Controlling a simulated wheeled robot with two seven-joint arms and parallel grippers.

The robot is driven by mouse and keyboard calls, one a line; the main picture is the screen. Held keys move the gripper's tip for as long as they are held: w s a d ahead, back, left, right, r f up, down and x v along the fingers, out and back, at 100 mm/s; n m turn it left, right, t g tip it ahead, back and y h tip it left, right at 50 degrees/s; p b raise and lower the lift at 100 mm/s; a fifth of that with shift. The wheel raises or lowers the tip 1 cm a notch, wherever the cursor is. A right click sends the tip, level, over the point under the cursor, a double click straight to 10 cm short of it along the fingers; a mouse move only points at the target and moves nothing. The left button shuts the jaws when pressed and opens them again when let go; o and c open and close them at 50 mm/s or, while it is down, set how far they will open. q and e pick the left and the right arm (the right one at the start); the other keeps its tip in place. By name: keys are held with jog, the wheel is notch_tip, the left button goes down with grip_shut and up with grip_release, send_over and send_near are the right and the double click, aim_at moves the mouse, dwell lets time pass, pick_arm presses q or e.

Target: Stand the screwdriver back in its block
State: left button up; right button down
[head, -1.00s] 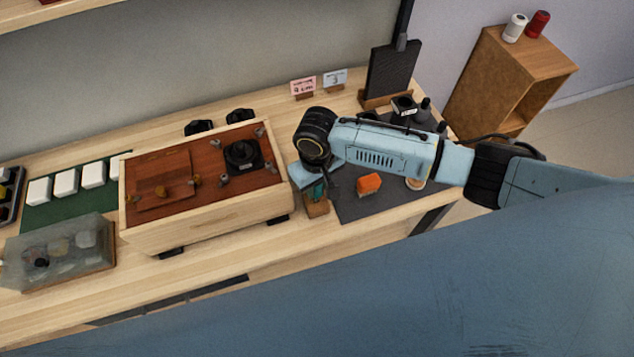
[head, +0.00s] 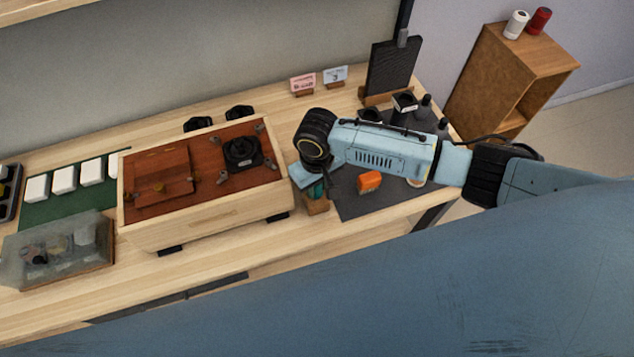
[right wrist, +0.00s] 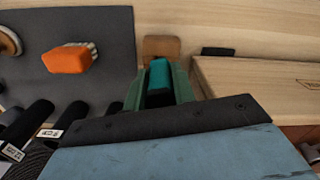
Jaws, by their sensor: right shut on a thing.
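The screwdriver shows its teal handle (head: 317,189) in the head view, upright at the small wooden block (head: 317,206) near the front of the bench. In the right wrist view the handle (right wrist: 159,82) sits between the green fingers of my right gripper (right wrist: 160,88), which is shut on it. The block (right wrist: 161,46) shows just beyond the handle in that view. The screwdriver's shaft is hidden, so I cannot tell whether it is in the block's hole. My left gripper is not in view.
A wooden case with a red-brown top (head: 215,228) stands close left of the block. A dark mat (head: 350,205) with an orange object (head: 369,181) lies to the right. Black-handled items (right wrist: 72,115) stand on the mat's far side from the block. A clear-lidded box (head: 60,250) is far left.

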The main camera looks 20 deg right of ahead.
jog(key=shift+p, duration=0.45)
dwell(0.6)
jog(key=shift+f+b, duration=0.35)
jog(key=shift+f, duration=0.4)
dwell(0.8)
jog(key=c, duration=1.1)
grip_release()
notch_tip(320, 180, up, 13)
jog(key=shift+r+p, duration=0.2)
jog(key=shift+p, duration=0.3)
